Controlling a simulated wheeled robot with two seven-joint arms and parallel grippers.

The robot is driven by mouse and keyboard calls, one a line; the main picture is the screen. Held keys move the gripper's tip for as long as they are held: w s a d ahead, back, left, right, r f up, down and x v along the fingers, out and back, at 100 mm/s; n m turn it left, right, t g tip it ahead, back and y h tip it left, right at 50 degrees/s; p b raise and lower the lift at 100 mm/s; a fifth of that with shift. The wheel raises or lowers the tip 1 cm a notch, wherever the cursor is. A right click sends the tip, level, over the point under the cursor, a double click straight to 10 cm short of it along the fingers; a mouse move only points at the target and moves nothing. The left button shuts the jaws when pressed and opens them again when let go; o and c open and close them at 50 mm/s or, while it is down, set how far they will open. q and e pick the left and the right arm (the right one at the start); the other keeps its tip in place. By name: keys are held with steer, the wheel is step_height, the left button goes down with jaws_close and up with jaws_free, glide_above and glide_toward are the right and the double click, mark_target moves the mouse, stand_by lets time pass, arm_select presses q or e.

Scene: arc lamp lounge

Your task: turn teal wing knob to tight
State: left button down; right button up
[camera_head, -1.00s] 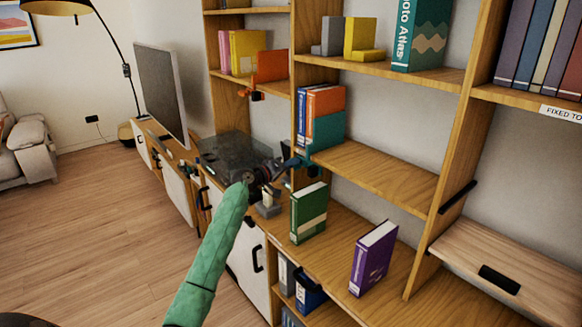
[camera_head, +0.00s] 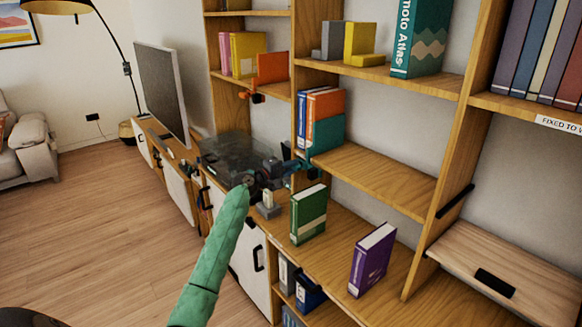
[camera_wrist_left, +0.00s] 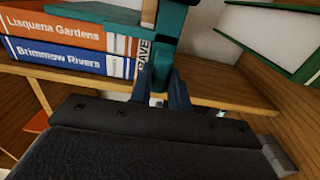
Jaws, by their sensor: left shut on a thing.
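A teal bookend clamp (camera_head: 327,134) sits on the middle shelf, against an orange and a blue book. Its teal wing knob is below the shelf edge, small and mostly covered by my gripper in the head view. My left gripper (camera_head: 296,166) reaches in from the lower left to that spot. In the left wrist view, its two fingers (camera_wrist_left: 161,92) are closed on the teal wing knob (camera_wrist_left: 160,76), just under the teal clamp (camera_wrist_left: 168,22). The knob's exact angle cannot be told. My right gripper is in neither view.
An orange clamp (camera_head: 271,67) with its own knob is on the shelf to the left. A green book (camera_head: 308,214) and a purple book (camera_head: 372,260) stand on the lower surface near my arm. A dark translucent box (camera_head: 228,155) is behind my wrist.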

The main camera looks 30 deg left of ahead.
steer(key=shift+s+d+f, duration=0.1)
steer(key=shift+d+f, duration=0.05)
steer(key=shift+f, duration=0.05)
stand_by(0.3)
arm_select(q)
steer(key=c, duration=1.3)
jaws_free()
steer(key=shift+a, duration=0.1)
steer(key=shift+s, duration=0.1)
steer(key=shift+s+a+f, duration=0.1)
steer(key=shift+s+f, duration=0.05)
steer(key=shift+s, duration=0.05)
steer(key=shift+b+v, duration=1.6)
steer(key=shift+v, duration=2)
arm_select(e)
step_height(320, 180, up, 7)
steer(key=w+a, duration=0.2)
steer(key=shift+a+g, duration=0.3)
